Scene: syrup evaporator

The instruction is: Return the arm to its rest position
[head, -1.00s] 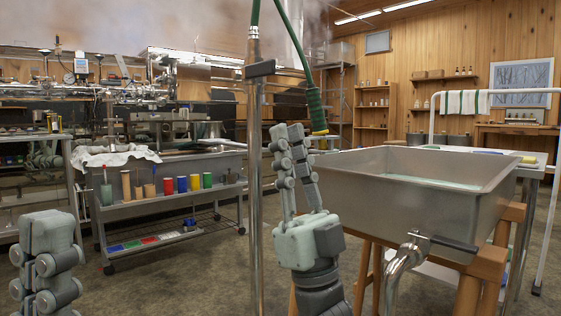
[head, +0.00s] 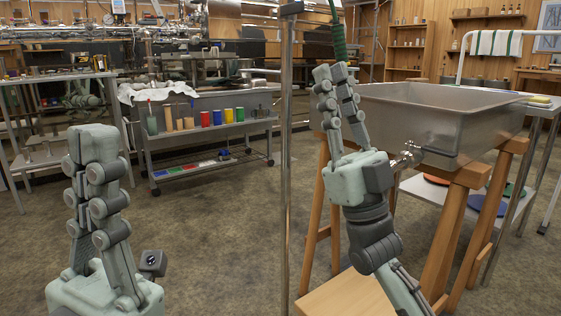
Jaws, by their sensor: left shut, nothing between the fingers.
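My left gripper (head: 97,140) stands upright in the lower left, its grey-green fingers pressed together and empty. It is in front of the floor and well apart from the shelves behind it. My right gripper (head: 331,70) points up in the middle right, in front of the left side of the steel basin (head: 440,115). Its two fingers lie close together, with nothing visible between them. I cannot tell from this view whether it touches the basin.
A metal post (head: 286,190) stands left of my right gripper. A green hose (head: 338,40) hangs just behind its fingertips. A wooden stand (head: 455,235) carries the basin, which has a metal tap (head: 407,158). A cart (head: 190,133) with coloured containers stands behind.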

